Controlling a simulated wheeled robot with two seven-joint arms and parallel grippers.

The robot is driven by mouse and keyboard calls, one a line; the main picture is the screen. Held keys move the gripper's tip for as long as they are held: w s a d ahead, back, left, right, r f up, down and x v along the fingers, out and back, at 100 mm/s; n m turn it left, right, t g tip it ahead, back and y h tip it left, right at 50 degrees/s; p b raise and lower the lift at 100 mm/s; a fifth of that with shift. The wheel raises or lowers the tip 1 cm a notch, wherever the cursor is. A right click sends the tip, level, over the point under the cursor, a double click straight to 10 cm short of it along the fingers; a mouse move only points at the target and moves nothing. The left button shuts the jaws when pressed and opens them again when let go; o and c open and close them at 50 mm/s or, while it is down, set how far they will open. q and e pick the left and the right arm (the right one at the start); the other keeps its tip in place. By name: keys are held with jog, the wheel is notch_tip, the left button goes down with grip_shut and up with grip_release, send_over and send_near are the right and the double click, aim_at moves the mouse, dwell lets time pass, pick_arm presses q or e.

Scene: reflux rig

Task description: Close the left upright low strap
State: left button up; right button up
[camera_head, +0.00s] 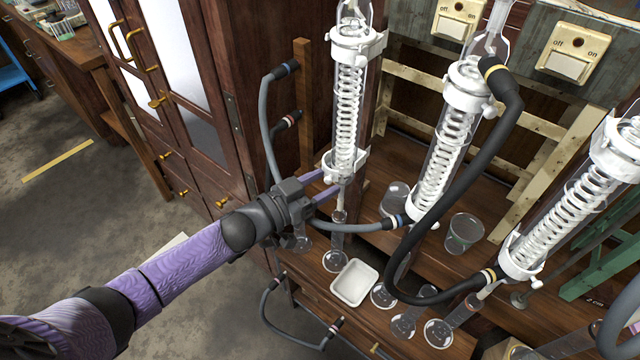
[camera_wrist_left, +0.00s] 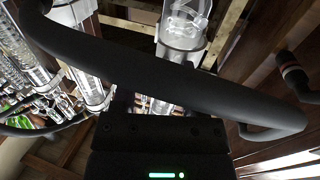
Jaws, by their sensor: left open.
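The left upright condenser (camera_head: 347,100) is a clear glass tube with a coiled inner tube. Its low strap (camera_head: 345,166) is a white band around the lower end of the glass. I cannot tell whether this strap is open or shut. My left gripper (camera_head: 331,182) is open, with its two purple fingers pointing right at the strap's lower left side. Whether the fingertips touch the strap is unclear. In the left wrist view a white collar on glass (camera_wrist_left: 180,48) shows beyond a black hose (camera_wrist_left: 165,83), and my fingertips are mostly hidden. My right gripper is not in view.
A grey hose (camera_head: 266,130) hangs left of the condenser by a wooden post. Several flasks, including one (camera_head: 334,260) below the gripper, and a white tray (camera_head: 354,283) stand on the bench. A second condenser (camera_head: 448,145) with a thick black hose stands to the right.

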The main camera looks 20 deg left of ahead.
aim_at(351, 168)
pick_arm(q)
grip_shut()
jog(key=shift+d+r+n+t+y+p, duration=0.1)
jog(key=shift+d+n+t+y+p, duration=0.4)
jog(key=shift+y, duration=0.3)
jog(key=n+y, duration=0.1)
jog(key=d+n+t+y, duration=0.1)
jog(key=n+y+p, duration=0.1)
jog(key=shift+w+d+t+y, duration=0.25)
jog(key=shift+d+t+y, duration=0.05)
jog(key=shift+y, duration=0.1)
jog(key=shift+w+d+n+t+y, duration=0.25)
jog(key=shift+n+y, duration=0.25)
jog(key=shift+y, duration=0.35)
jog(key=shift+w+d+n+t+y, duration=0.15)
jog(key=shift+d+n+y, duration=0.3)
jog(key=shift+y, duration=0.4)
jog(key=shift+a, duration=0.1)
